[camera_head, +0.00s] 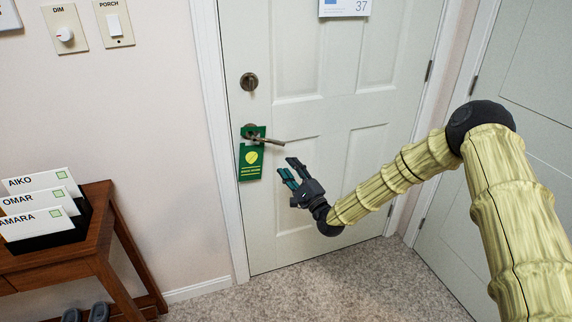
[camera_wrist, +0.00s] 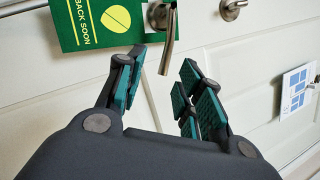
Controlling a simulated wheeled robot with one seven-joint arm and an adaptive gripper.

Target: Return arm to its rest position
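My gripper (camera_head: 289,172) is in front of the white door (camera_head: 300,215), below and right of the door handle (camera_head: 268,140). Its fingers are apart with nothing between them. In the wrist view my gripper (camera_wrist: 157,87) shows spread teal-padded fingers, pointing toward the door. A green door hanger (camera_head: 250,160) with a yellow round mark hangs on the handle. In the wrist view the hanger (camera_wrist: 98,22) reads "BACK SOON", and the handle (camera_wrist: 167,45) is beyond the fingers, apart from them. My arm reaches in from the right, bent at a dark joint.
A wooden table (camera_head: 98,240) at the left holds a black organizer (camera_head: 75,232) with name cards. Shoes (camera_head: 98,312) lie beneath it. A second door (camera_head: 535,95) stands at the right. Light switches (camera_head: 114,24) are on the left wall. The carpet (camera_head: 330,295) before the door is clear.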

